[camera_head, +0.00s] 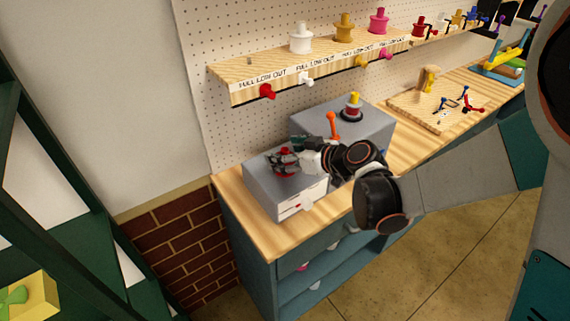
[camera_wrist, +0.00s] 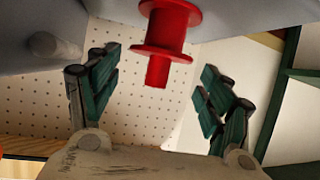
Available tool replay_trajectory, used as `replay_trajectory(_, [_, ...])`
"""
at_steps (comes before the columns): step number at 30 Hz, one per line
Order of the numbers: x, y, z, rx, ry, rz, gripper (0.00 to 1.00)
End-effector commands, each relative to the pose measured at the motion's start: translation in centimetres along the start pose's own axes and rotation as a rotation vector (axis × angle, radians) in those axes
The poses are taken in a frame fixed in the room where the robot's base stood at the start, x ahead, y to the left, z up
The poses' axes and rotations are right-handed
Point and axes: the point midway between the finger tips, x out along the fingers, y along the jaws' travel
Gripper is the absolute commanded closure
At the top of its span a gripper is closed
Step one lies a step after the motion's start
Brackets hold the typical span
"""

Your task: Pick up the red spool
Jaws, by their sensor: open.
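The red spool (camera_head: 285,173) stands on top of the near grey box (camera_head: 262,192), partly hidden by my gripper (camera_head: 283,160) in the head view. My gripper (camera_wrist: 160,73) is open, with a green-padded finger on each side. The spool lies between the fingers' lines in this view, with gaps on both sides, and I see no contact.
Above, a wooden shelf (camera_head: 237,85) holds several spools, with coloured knobs below. A wooden board (camera_head: 425,112) with small parts lies farther right on the bench.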

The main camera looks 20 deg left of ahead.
Motion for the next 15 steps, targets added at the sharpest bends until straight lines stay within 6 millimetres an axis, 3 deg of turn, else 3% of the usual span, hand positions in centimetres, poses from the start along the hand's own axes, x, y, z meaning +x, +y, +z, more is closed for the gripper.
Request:
replay_trajectory(9, [4.1,0.3,-0.3,-0.002,-0.001,-0.002,0.27])
replay_trajectory(15, [5.0,0.4,-0.5,0.001,0.000,0.000,0.27])
